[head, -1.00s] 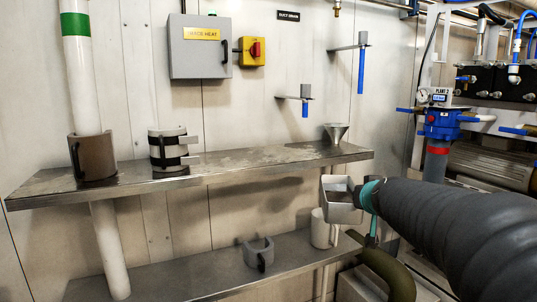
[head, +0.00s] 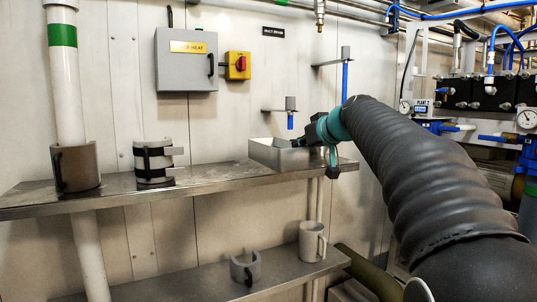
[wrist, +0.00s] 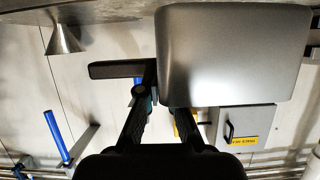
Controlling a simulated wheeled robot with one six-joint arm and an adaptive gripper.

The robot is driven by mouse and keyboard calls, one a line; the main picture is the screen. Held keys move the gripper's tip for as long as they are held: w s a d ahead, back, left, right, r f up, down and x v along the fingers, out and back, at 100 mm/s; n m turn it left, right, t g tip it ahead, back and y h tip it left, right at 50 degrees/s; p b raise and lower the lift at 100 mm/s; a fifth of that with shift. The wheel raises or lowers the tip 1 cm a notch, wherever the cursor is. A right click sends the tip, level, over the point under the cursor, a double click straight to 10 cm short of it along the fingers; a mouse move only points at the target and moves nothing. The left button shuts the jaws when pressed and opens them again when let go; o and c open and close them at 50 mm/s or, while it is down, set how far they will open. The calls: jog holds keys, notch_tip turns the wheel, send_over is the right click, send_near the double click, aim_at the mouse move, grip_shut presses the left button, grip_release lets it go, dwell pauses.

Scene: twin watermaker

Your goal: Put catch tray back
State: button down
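The catch tray (head: 262,153) is a grey open box in the head view, at the right part of the upper shelf (head: 215,173). In the wrist view the catch tray (wrist: 230,55) fills the upper right as a smooth grey face. My gripper (head: 309,139) is at the tray's right side and holds it. In the wrist view my gripper (wrist: 165,98) has one finger beside the tray's edge and the other partly hidden behind it. I cannot tell whether the tray touches the shelf or hovers just above it.
A short blue-tipped spout (head: 290,116) is on the wall above the tray. A clamp-like holder (head: 152,163) and brown pipe sleeve (head: 75,168) stand on the upper shelf's left. A mug (head: 311,242) and grey cuff (head: 245,268) are on the lower shelf. A funnel (wrist: 62,40) shows in the wrist view.

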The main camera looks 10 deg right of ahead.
aim_at(290, 141)
jog(key=w+a+p, duration=0.1)
jog(key=w, duration=0.3)
jog(key=w+a+p, duration=0.1)
jog(key=w+a, duration=0.1)
jog(key=w, duration=0.2)
jog(key=w+a+p, duration=0.1)
jog(key=w, duration=0.4)
jog(key=shift+w+a+r+p, duration=0.1)
jog(key=shift+a+p, duration=0.1)
jog(key=shift+p, duration=0.2)
jog(key=shift+f+b, duration=0.5)
jog(key=shift+f, duration=1.25)
jog(key=shift+f, duration=0.2)
jog(key=c, duration=1.3)
grip_release()
jog(key=shift+r, duration=0.2)
jog(key=b+v, duration=0.2)
jog(key=v, duration=1)
jog(key=shift+f, duration=0.1)
